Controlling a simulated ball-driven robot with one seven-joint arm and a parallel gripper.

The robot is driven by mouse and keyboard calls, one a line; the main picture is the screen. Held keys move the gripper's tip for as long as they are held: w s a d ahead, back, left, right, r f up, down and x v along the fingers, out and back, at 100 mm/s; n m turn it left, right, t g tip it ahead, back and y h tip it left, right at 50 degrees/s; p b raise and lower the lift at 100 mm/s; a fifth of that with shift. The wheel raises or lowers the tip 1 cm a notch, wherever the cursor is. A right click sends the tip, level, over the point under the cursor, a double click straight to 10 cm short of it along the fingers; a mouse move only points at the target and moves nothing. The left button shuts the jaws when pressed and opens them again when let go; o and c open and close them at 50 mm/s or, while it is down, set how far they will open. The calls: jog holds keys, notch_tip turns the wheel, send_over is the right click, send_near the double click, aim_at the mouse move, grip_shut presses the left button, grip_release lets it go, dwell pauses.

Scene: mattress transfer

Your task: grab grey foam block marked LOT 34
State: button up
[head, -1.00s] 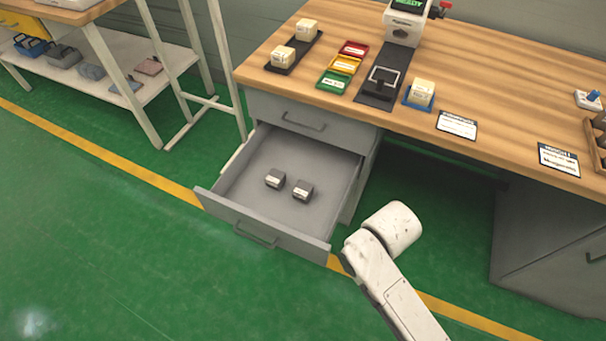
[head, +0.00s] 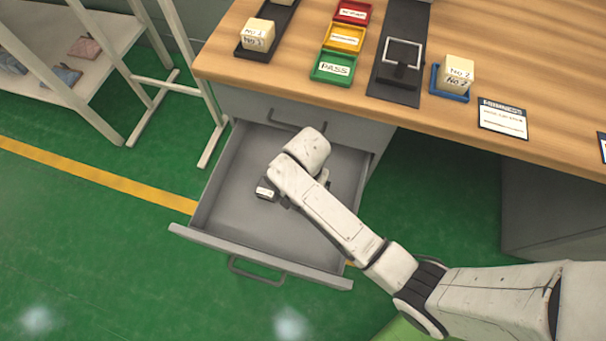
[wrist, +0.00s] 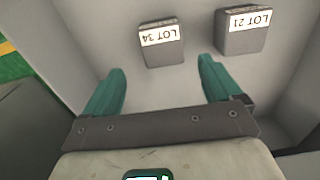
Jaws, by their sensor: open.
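The grey foam block marked LOT 34 (wrist: 162,46) lies in the open drawer, ahead of my fingertips and between their lines in the wrist view. A second grey block marked LOT 21 (wrist: 242,32) lies to its right, apart from it. My gripper (wrist: 162,82) is open with nothing between its two green fingers; neither finger appears to touch a block. In the head view my arm reaches over the drawer (head: 215,215). One grey block (head: 266,190) shows beside the arm there, its label unreadable; the other block and my fingers are mostly hidden.
The drawer walls enclose the blocks. The wooden workbench (head: 540,60) stands above, holding red, yellow and green trays (head: 333,68), a blue tray (head: 437,84) with a cream block (head: 458,74), and a dark tray with cream blocks. A white shelf (head: 110,60) stands at left.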

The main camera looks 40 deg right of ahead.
jog(key=f, duration=0.2)
jog(key=f+b, duration=0.1)
jog(key=f, duration=0.2)
jog(key=a+f+b, duration=0.1)
jog(key=f, duration=0.1)
jog(key=shift+f, duration=0.15)
jog(key=c, duration=1)
